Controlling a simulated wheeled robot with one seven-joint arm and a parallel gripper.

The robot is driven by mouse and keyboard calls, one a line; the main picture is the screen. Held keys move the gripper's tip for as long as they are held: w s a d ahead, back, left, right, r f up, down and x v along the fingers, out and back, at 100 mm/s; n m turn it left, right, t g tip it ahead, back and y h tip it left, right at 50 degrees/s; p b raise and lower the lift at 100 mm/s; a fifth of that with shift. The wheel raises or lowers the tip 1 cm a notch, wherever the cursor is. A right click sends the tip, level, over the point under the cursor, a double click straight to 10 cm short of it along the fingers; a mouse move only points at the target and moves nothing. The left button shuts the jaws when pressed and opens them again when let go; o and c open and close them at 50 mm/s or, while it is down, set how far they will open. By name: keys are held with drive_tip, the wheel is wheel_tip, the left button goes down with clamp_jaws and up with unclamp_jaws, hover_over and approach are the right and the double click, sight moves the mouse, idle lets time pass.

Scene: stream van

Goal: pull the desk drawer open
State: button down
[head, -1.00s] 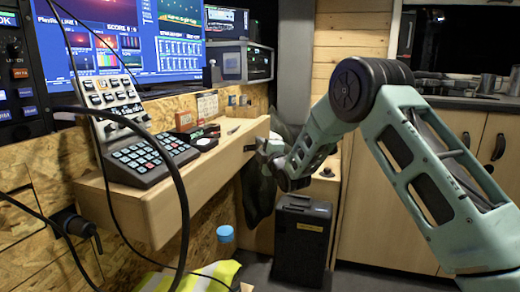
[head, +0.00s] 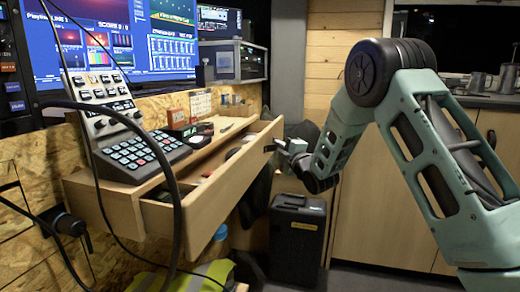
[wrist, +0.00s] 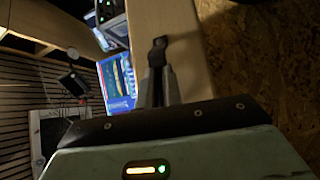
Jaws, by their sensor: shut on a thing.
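The desk drawer (head: 215,190) is a long wooden drawer under the desk top (head: 100,190). It stands partly out, and some items show inside it. Its dark handle (head: 270,148) is near the right end of the front. My gripper (head: 276,147) is at that handle, small in the head view. In the wrist view the fingers (wrist: 158,75) are closed on the dark handle (wrist: 158,48) against the pale drawer front (wrist: 185,20). The fingertips partly hide the handle.
A control panel with keys (head: 135,155) sits on the desk top, with monitors behind it. A black bin (head: 297,240) stands on the floor below my gripper. Black cables (head: 172,190) hang in front of the desk's left part. A yellow vest (head: 205,275) lies below the drawer.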

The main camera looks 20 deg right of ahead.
drive_tip(key=s+d, duration=0.3)
drive_tip(key=d, duration=0.1)
drive_tip(key=shift+s+d+b, duration=0.35)
drive_tip(key=shift+d, duration=0.05)
drive_tip(key=c, duration=1.6)
unclamp_jaws()
drive_tip(key=shift+o, duration=0.2)
drive_tip(key=s+d+f+p, duration=0.1)
drive_tip(key=s+d+f, duration=0.1)
drive_tip(key=s, duration=1.5)
drive_tip(key=shift+f+p, duration=0.2)
drive_tip(key=shift+p, duration=0.2)
